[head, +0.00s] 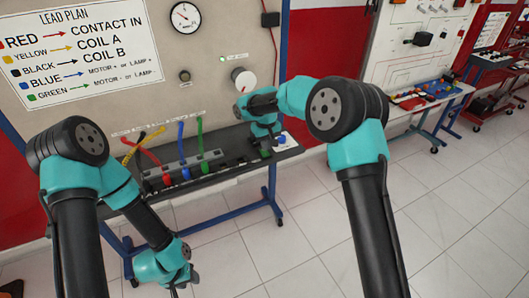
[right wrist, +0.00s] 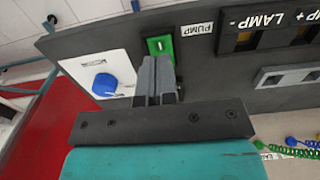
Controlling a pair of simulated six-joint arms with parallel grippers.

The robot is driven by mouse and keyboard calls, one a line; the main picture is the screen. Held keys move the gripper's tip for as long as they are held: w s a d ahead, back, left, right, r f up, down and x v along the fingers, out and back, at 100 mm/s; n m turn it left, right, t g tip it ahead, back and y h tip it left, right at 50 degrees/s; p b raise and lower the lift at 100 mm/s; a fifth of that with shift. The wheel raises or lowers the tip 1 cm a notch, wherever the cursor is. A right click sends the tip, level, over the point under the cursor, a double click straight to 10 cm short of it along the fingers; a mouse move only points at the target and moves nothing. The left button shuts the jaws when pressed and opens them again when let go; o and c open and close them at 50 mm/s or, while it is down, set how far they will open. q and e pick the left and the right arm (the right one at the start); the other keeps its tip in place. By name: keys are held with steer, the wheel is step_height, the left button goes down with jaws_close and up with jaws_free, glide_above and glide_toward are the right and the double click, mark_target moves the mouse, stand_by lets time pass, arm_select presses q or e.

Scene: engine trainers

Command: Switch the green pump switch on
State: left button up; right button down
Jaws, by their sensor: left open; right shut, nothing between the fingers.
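The green pump switch (right wrist: 160,45) is on the dark panel in the right wrist view, beside a white PUMP label (right wrist: 197,30). A green patch of it shows in the head view (head: 265,153). My right gripper (right wrist: 155,62) is shut and empty, its fingertips at the switch's near edge and covering part of it. I cannot tell whether they touch it, nor which way the switch is set. In the head view the right gripper (head: 264,146) points down at the bench's right end. My left gripper (head: 183,288) is open and empty, low in front of the bench.
A blue knob (right wrist: 105,84) on a white plate sits beside the switch. Colored leads (head: 181,140) rise from sockets left of the right gripper. Tiled floor (head: 440,220) is clear at right.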

mark_target(266, 154)
steer(key=shift+r, duration=2.1)
